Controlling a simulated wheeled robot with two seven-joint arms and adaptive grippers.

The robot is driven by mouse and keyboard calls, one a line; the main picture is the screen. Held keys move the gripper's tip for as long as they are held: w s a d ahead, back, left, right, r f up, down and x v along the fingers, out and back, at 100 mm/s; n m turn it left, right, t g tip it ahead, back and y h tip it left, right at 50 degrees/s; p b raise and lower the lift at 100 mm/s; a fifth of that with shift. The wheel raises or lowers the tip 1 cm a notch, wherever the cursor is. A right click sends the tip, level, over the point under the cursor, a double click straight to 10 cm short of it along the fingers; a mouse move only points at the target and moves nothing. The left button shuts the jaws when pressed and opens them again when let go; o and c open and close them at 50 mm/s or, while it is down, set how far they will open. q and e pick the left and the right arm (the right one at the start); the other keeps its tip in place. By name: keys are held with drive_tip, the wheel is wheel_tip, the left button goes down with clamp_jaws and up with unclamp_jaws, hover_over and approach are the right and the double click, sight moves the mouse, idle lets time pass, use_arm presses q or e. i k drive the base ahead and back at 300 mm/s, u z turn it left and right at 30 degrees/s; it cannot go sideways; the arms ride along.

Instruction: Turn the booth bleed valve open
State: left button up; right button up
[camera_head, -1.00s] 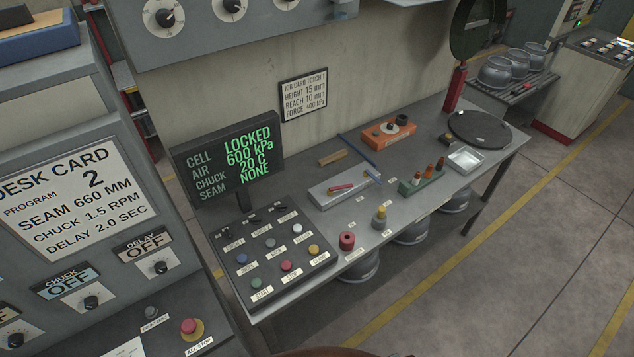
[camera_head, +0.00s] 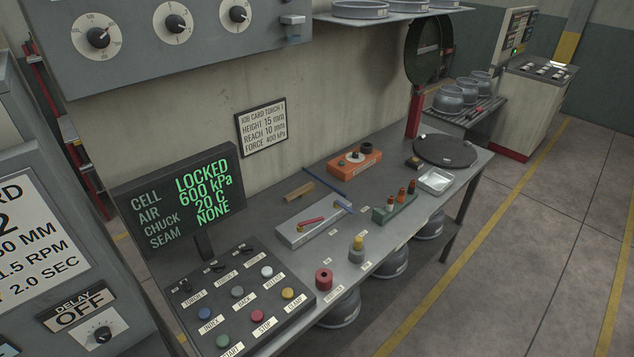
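No part is legibly labelled as the booth bleed valve, so I cannot tell for certain which one it is. Neither of my grippers is in view.
A button panel (camera_head: 240,307) fills the bench's near left end. An orange box (camera_head: 354,163), green rack (camera_head: 394,209), white tray (camera_head: 435,182) and dark disc (camera_head: 447,151) stand farther right. A gauge panel (camera_head: 137,50) overhangs the bench. The floor (camera_head: 510,260) at right is clear.

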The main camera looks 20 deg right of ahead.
sight(337, 203)
drive_tip(key=u, duration=2.05)
drive_tip(key=k, duration=1.25)
drive_tip(key=z, duration=1.55)
drive_tip(key=i, duration=0.5)
